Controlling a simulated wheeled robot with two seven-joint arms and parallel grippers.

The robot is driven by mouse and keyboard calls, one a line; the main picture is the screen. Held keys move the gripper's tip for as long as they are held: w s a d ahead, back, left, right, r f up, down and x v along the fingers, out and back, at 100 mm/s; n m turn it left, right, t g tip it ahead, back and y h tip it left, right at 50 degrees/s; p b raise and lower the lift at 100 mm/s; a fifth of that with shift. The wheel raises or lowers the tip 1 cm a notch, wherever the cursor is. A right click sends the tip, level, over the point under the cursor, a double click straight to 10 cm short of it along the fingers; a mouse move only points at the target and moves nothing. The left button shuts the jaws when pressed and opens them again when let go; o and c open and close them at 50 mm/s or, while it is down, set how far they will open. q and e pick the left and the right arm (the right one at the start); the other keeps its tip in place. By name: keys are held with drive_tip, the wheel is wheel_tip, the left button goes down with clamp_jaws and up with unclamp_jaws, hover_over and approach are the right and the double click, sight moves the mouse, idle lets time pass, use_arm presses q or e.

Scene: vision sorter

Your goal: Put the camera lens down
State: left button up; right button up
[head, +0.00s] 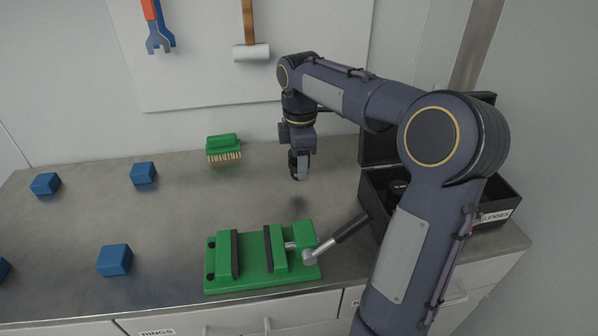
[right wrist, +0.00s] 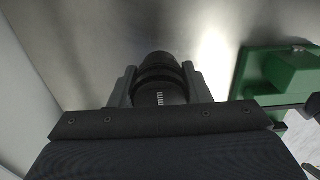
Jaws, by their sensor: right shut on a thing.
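The camera lens (right wrist: 160,82) is black with ribbed rings and white lettering. In the right wrist view it sits between the two fingers of my right gripper (right wrist: 160,88), which is shut on it. In the head view my right gripper (head: 299,172) points down above the middle of the metal bench (head: 200,190), behind the green vise, and holds the lens above the surface. A soft shadow lies on the bench below it. The fingers and wrist hide part of the lens in the head view. My left gripper is not in view.
A green vise (head: 262,264) with a metal handle stands at the front; it also shows in the right wrist view (right wrist: 275,72). A black box labelled LENSES (head: 505,200) stands at the right. Bare bench lies between.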

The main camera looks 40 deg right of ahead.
drive_tip(key=shift+w+d+f, duration=0.1)
drive_tip(key=shift+w+f, duration=0.15)
drive_tip(key=shift+f, duration=0.05)
drive_tip(key=shift+w+f, duration=0.1)
drive_tip(key=shift+f, duration=1.5)
drive_tip(key=shift+f+b, duration=0.15)
drive_tip(key=shift+b, duration=0.2)
drive_tip(key=o, duration=1.1)
wheel_tip(320, 180, up, 12)
drive_tip(key=shift+r+p, duration=0.15)
drive_tip(key=shift+p, duration=1.05)
